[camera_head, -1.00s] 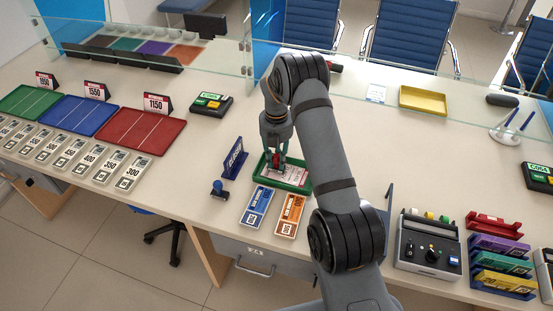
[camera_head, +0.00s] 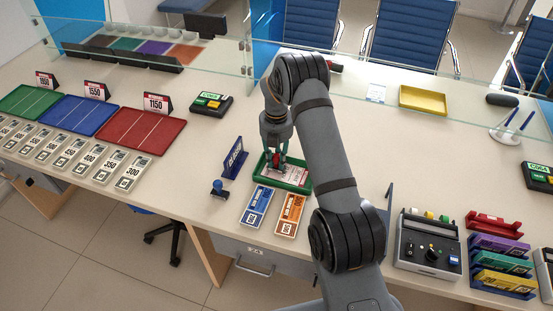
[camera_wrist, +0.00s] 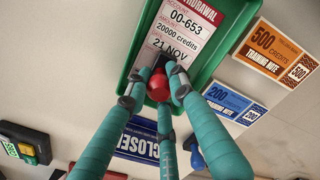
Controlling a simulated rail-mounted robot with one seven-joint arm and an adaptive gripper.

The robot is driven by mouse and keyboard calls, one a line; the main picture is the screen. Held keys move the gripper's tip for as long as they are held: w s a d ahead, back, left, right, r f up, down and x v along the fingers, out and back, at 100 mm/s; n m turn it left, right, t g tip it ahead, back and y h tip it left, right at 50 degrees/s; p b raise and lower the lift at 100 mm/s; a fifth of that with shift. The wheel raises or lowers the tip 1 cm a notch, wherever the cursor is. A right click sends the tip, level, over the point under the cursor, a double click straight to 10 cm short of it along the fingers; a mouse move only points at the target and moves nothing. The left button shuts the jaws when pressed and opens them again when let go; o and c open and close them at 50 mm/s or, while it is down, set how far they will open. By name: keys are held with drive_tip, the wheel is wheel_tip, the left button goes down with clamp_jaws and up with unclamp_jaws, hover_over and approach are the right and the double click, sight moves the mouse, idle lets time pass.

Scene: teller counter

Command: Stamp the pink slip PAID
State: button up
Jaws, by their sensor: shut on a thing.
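The slip (camera_wrist: 188,22) lies in a green tray (camera_wrist: 128,60). It is pale pink with a red WITHDRAWAL header, the number 00-653, 20000 credits and 21 NOV. It also shows in the head view (camera_head: 297,179), partly hidden by my gripper. My gripper (camera_head: 276,160) is over the tray with its teal fingers pointing down. In the wrist view its fingers (camera_wrist: 172,78) are shut on a stamp with a red knob (camera_wrist: 158,87) and a dark lower part. The stamp is over the slip's lower end; I cannot tell whether it touches the paper. No mark is visible on the uncovered part.
A blue CLOSED sign (camera_head: 235,158) and a blue-knobbed stamp (camera_head: 218,187) stand left of the tray. A blue note (camera_head: 256,207) and an orange 500 note (camera_head: 289,214) lie in front of it. A glass screen (camera_head: 420,95) runs behind. The counter right of the tray is partly hidden by my arm.

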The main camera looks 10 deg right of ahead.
drive_tip(key=shift+r+p, duration=2.85)
drive_tip(key=shift+r, duration=0.65)
